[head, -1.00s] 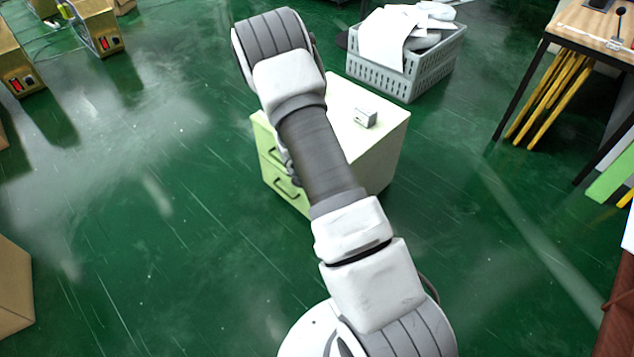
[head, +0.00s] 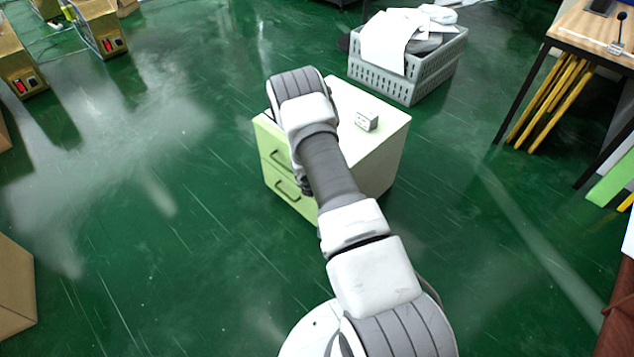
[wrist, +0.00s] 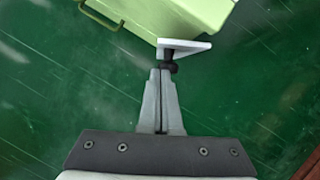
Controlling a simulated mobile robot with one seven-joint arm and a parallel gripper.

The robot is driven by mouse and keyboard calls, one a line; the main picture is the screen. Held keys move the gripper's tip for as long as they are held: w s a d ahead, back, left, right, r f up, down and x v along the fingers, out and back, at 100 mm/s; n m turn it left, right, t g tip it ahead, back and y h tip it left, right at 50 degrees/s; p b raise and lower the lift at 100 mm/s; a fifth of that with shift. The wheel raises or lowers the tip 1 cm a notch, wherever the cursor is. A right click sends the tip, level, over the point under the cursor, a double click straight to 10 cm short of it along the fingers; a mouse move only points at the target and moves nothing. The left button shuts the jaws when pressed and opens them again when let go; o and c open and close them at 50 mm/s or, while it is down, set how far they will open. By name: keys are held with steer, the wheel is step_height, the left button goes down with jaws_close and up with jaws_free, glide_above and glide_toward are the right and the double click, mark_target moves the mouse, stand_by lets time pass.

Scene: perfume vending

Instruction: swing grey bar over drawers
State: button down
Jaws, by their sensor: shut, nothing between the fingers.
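The pale green drawer cabinet (head: 380,150) stands on the floor, with two dark-handled drawers (head: 285,170) on its front left. In the wrist view the cabinet (wrist: 190,17) is at the top, with one handle (wrist: 100,14) at upper left. A light grey angled piece (wrist: 187,47), which looks like the grey bar, sits at the cabinet's near corner. My gripper (wrist: 168,68) is shut and empty, its dark tips right at that piece; I cannot tell if they touch. In the head view my arm hides the bar and most of the gripper.
A small pale box (head: 367,121) sits on the cabinet top. A grey crate with papers (head: 405,85) stands behind it. A wooden-topped table (head: 590,30) is at upper right, a cardboard box (head: 15,290) at left.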

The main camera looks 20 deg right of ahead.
steer(key=shift+w+d, duration=0.35)
steer(key=shift+d, duration=0.05)
steer(key=shift+w+d, duration=0.35)
steer(key=shift+w, duration=0.1)
